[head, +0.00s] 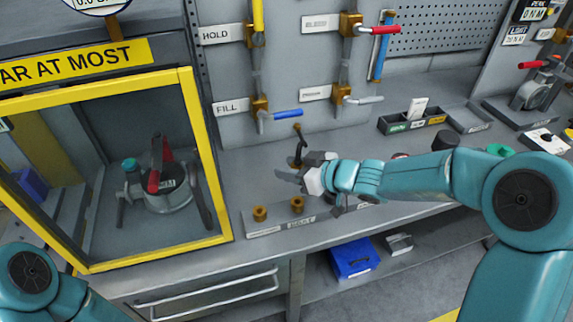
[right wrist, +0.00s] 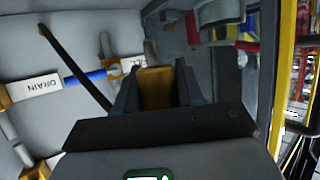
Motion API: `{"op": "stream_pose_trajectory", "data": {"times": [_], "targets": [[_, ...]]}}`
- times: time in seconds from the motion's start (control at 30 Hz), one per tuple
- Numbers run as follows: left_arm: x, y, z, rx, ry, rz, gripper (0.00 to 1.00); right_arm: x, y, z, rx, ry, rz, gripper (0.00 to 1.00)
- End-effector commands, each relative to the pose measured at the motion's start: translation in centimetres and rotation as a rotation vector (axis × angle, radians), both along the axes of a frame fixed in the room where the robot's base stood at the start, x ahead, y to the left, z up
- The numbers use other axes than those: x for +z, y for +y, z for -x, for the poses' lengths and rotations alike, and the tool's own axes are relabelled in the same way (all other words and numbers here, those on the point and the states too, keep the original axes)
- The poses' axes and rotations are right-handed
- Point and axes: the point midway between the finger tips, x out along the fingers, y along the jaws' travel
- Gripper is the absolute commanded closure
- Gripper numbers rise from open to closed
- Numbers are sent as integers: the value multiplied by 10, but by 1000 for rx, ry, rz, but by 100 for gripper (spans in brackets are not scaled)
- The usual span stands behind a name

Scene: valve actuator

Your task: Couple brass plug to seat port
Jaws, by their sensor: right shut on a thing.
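My right gripper (head: 283,176) is above the bench, left of its arm, between the back panel and the front bench edge. In the right wrist view, its two dark fingers are shut on a brass-coloured block, which looks like the brass plug (right wrist: 157,88). In the head view, the plug is hard to make out. A dark hose (head: 302,146) rises beside the gripper to a small brass piece at the panel. Two brass fittings, one on the left (head: 260,213) and one on the right (head: 297,204), stand on a labelled strip below the gripper. I cannot tell which part is the seat port.
A yellow-framed enclosure (head: 224,180) at the left holds a valve (head: 165,190) with a red handle. Panel valves with a blue handle (head: 287,114) and a red handle (head: 379,30) stick out behind. A parts tray (head: 400,122) stands at the right. Bare bench lies left of the gripper.

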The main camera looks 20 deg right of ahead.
Motion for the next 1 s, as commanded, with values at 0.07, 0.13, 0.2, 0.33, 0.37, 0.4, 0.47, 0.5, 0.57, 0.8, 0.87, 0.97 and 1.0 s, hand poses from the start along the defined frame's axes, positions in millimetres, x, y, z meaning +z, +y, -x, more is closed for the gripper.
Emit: {"op": "stream_pose_trajectory", "data": {"times": [0.07,0.13,0.2,0.33,0.37,0.4,0.47,0.5,0.57,0.8,0.87,0.97,1.0], "targets": [[0,0,0,-1,0,0,57,1,-1,0,-1,-2,0,97],[1,0,0,-1,0,0,57,1,-2,0,-1,-2,0,97],[1,0,0,-1,0,0,57,1,-2,0,-1,-2,0,97],[4,0,0,0,0,0,57,2,-3,0,0,-1,-1,97],[5,0,0,0,0,0,57,3,-3,0,0,0,-1,97],[7,0,0,0,0,0,57,3,-3,0,-1,1,-1,97],[0,0,0,-1,-1,0,57,-5,-3,0,0,1,-1,97],[-3,0,0,-1,0,0,57,-8,-3,0,0,1,-1,97],[-7,0,0,-1,0,0,57,-14,-3,0,0,0,0,97],[-28,0,0,-1,0,0,57,-40,-3,0,0,1,-1,97],[-33,0,0,-1,0,0,57,-46,-3,0,0,0,0,97],[-39,0,0,-1,0,0,57,-54,-2,0,0,0,0,97],[-40,0,0,-1,0,0,57,-56,-2,0,0,0,0,97]]}}
